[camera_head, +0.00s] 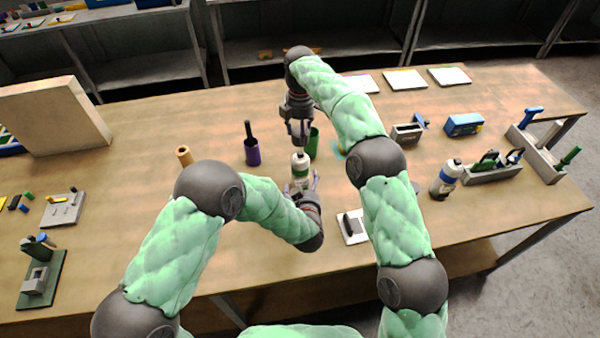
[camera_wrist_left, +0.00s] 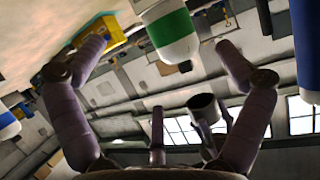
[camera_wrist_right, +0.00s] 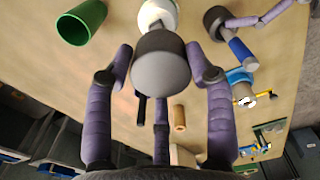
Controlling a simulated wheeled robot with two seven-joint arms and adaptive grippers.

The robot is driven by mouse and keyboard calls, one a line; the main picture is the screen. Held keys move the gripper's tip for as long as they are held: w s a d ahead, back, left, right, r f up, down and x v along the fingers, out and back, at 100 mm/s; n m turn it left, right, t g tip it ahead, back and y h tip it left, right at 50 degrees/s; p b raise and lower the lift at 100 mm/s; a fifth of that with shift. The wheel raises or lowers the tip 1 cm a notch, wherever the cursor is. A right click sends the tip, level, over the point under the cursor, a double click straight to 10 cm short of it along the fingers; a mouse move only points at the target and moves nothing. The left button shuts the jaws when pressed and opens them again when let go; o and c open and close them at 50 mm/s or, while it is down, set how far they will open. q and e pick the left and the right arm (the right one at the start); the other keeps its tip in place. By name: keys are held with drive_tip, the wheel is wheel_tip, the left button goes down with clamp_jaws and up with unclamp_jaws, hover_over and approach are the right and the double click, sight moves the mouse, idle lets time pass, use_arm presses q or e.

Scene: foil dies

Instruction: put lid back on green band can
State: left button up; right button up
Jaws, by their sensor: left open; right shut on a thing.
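The can with the green band (camera_head: 300,170) is white and stands upright on the bench. It also shows at the top of the left wrist view (camera_wrist_left: 175,35), beyond the fingertips. My left gripper (camera_head: 302,182) is open around or beside the can's lower part; contact cannot be told. My right gripper (camera_head: 299,140) points down above the can and is shut on a dark grey round lid (camera_wrist_right: 160,65). The lid fills the space between its fingers in the right wrist view. In that view a white round thing, likely the can (camera_wrist_right: 158,12), shows partly behind the lid.
A green cup (camera_head: 312,143) stands close behind the can, to the right. A purple cup (camera_head: 252,150) and a tan cylinder (camera_head: 184,155) stand left.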

drive_tip(key=shift+w+f, duration=0.25)
drive_tip(key=shift+w, duration=0.05)
drive_tip(key=shift+s+r, duration=0.15)
drive_tip(key=shift+s, duration=0.05)
drive_tip(key=shift+w, duration=0.1)
use_arm(q)
drive_tip(key=x, duration=1.2)
drive_tip(key=shift+w, duration=0.3)
drive_tip(key=c, duration=1.4)
drive_tip(key=shift+c, duration=0.2)
use_arm(e)
hover_over(301, 152)
drive_tip(key=shift+f, duration=2.5)
drive_tip(key=shift+f, duration=0.15)
drive_tip(key=shift+f, duration=0.75)
